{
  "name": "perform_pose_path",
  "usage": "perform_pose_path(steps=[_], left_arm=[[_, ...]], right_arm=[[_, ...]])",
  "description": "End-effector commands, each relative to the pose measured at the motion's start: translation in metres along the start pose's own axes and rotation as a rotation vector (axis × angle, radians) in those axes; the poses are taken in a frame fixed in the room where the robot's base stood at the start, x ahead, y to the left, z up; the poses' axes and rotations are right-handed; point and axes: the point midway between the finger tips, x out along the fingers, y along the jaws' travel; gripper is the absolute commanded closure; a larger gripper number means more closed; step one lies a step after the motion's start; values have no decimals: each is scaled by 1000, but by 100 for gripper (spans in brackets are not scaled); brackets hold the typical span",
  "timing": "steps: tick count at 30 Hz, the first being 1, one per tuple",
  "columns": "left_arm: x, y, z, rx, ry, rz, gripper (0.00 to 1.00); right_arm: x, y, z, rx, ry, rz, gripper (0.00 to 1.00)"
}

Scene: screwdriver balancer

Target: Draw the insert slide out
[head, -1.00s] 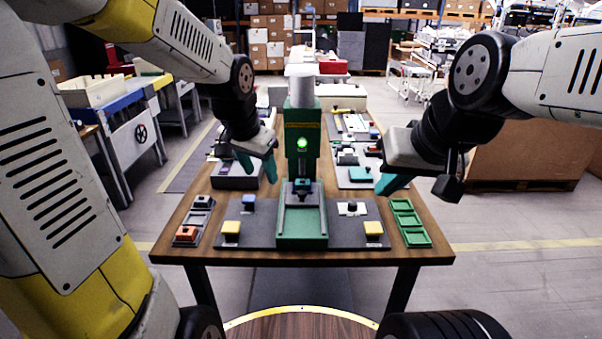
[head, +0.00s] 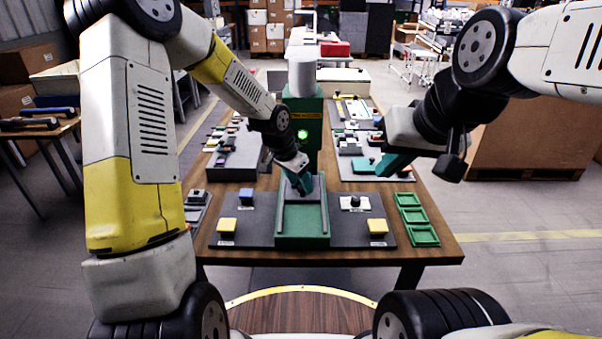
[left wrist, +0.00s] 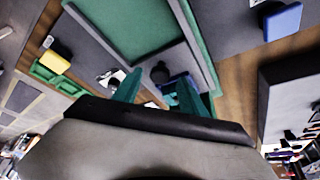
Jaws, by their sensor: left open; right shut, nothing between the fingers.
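The green machine (head: 309,120) stands mid-table with a lit green lamp and a green channel (head: 302,240) in front. A grey slide with a black knob sits at the channel's rear; in the left wrist view the knob (left wrist: 160,73) and the slide's grey bar (left wrist: 184,58) show. My left gripper (head: 301,186) is open at the channel's rear and hides most of the slide in the head view. In the left wrist view its fingers (left wrist: 158,92) spread either side of the knob, which appears just ahead of the tips; contact cannot be told. My right gripper (head: 378,168) is shut and empty, above the table's right side.
Yellow buttons (head: 228,225) (head: 377,227) flank the channel on the dark panel. A blue block (head: 246,195) and a black knob switch (head: 355,203) sit behind them. Green trays (head: 411,217) lie at right. A grey box (head: 231,163) stands at left rear.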

Motion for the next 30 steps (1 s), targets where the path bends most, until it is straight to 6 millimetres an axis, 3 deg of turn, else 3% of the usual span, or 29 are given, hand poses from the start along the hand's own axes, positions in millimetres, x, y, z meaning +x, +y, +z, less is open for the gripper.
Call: perform_pose_path(steps=[4, 12, 20, 30], left_arm=[[11, 0, 0, 1, -2, 1, 50], [12, 0, 0, 0, -1, -1, 50], [12, 0, 0, 0, -1, 0, 99], [12, 0, 0, 0, -1, -1, 100]], right_arm=[[0, 0, 0, 0, 0, 0, 100], [0, 0, 0, 0, 0, 0, 100], [0, 0, 0, 0, 0, 0, 100], [0, 0, 0, 0, 0, 0, 100]])
